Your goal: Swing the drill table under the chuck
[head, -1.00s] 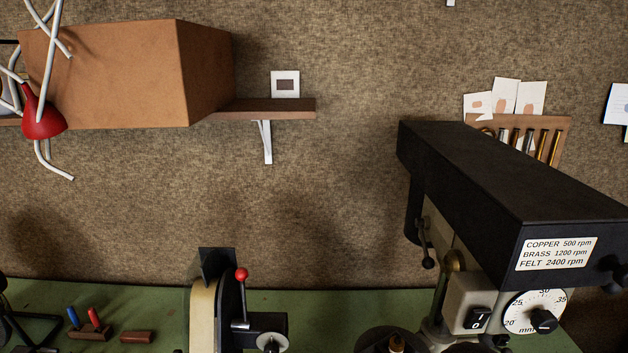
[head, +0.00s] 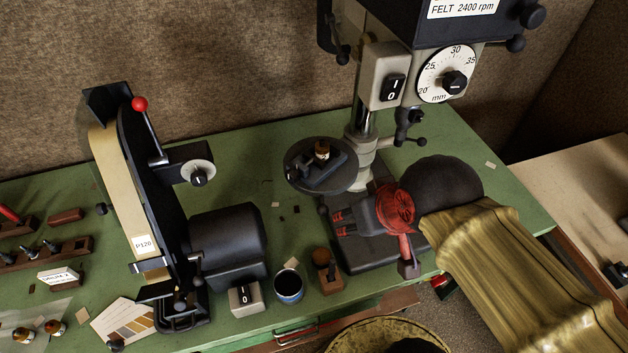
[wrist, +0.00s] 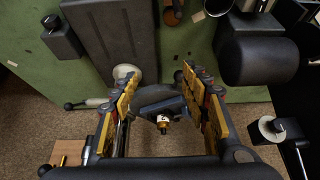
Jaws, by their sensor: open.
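The round dark drill table (head: 296,178) sits on the column (head: 362,120), swung out to its left. A small dark vise (head: 326,177) and a brown labelled piece (head: 322,150) are on it. The chuck (head: 408,128) hangs right of the column, and the table is not beneath it. My gripper (head: 340,222) is open, in front of the table and left of my red wrist ring. In the wrist view my gripper (wrist: 160,82) has its fingers apart, with the table (wrist: 148,101) showing between and beyond them. I cannot tell whether they touch it.
A belt sander (head: 125,190) with motor (head: 228,240) stands left of the drill. A blue-rimmed cup (head: 289,285) and a wooden block with a brown knob (head: 325,270) are at the bench front. The drill base (head: 365,252) lies below my gripper.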

